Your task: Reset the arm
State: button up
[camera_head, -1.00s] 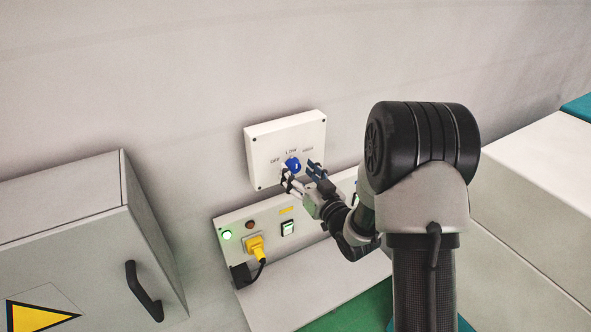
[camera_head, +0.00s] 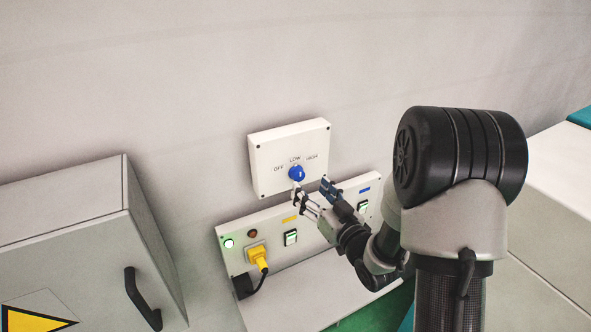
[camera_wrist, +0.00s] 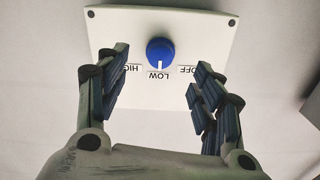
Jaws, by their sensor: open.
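My gripper (camera_head: 314,193) is open and empty, just in front of and below the blue knob (camera_head: 296,173) on the white switch box (camera_head: 262,172) on the wall. In the wrist view the knob (camera_wrist: 160,53) sits beyond and between my two spread fingers (camera_wrist: 160,85), apart from both. The knob's white mark points at LOW. The labels OFF, LOW and HIGH show on the box, upside down in the wrist view.
A sloped panel (camera_head: 275,247) below the box carries a lit green light (camera_head: 228,244), a red light, rocker switches and a yellow plug (camera_head: 257,257) with a black cable. A grey cabinet (camera_head: 70,240) with a black handle stands left. Pale blocks (camera_head: 560,200) stand right.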

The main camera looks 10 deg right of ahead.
jog(key=s+d+f+m+g+h+b, duration=0.1)
jog(key=s+d+f+g+h+b, duration=0.3)
jog(key=s+f+g+h+b, duration=0.65)
jog(key=s+a+f+g+y+b, duration=0.1)
jog(key=s+b, duration=0.5)
jog(key=s, duration=0.6)
jog(key=s+a+f+g+y+b, duration=0.1)
jog(key=s+a+f+y+b, duration=0.2)
jog(key=s, duration=0.8)
notch_tip(320, 180, down, 2)
jog(key=y+b, duration=0.1)
jog(key=b, duration=0.2)
jog(key=shift+s+a+m+b, duration=0.3)
jog(key=shift+s+a, duration=0.05)
jog(key=shift+s, duration=0.05)
